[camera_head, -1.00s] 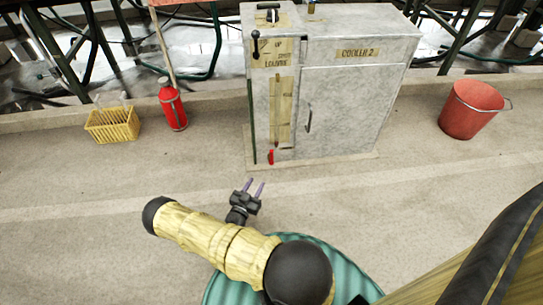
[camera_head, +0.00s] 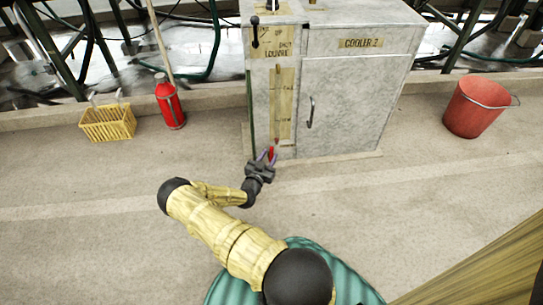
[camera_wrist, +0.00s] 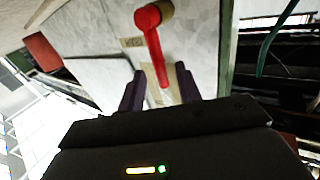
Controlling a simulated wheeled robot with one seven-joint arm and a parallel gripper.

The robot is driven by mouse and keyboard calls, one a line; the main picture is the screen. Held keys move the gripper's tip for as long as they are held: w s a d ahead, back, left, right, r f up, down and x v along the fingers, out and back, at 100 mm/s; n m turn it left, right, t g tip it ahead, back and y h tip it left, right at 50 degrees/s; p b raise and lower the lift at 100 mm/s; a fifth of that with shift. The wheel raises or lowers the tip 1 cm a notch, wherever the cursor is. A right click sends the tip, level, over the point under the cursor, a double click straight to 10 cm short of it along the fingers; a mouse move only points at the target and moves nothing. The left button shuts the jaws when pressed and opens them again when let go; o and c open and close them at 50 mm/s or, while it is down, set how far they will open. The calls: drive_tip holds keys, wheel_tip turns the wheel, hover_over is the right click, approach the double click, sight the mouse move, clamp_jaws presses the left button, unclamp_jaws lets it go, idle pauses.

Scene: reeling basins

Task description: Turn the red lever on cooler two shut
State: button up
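The grey cooler marked COOLER 2 (camera_head: 350,95) stands ahead of me. The red lever (camera_head: 271,152) is low on its front left, below a strip of tan tape. In the wrist view the red lever (camera_wrist: 155,52) runs from a round pivot towards my gripper. My gripper (camera_head: 267,155) is at the lever in the head view. In the wrist view my gripper (camera_wrist: 160,88) has its two dark purple fingers apart, with the lever's free end between them. I see gaps beside the lever and cannot tell whether either finger touches it.
A black-knobbed handle (camera_head: 255,32) is at the cooler's upper left front, beside a LOUVRE label (camera_head: 275,45). A door handle (camera_head: 310,112) sticks out on the right. A yellow basket (camera_head: 108,123), a red extinguisher-like bottle (camera_head: 169,105) and a red bucket (camera_head: 474,110) stand well aside.

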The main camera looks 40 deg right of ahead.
sight(271, 153)
drive_tip(key=shift+b+x, duration=0.55)
drive_tip(key=shift+x, duration=1.15)
clamp_jaws()
drive_tip(key=shift+w+a, duration=0.1)
drive_tip(key=shift+a, duration=0.05)
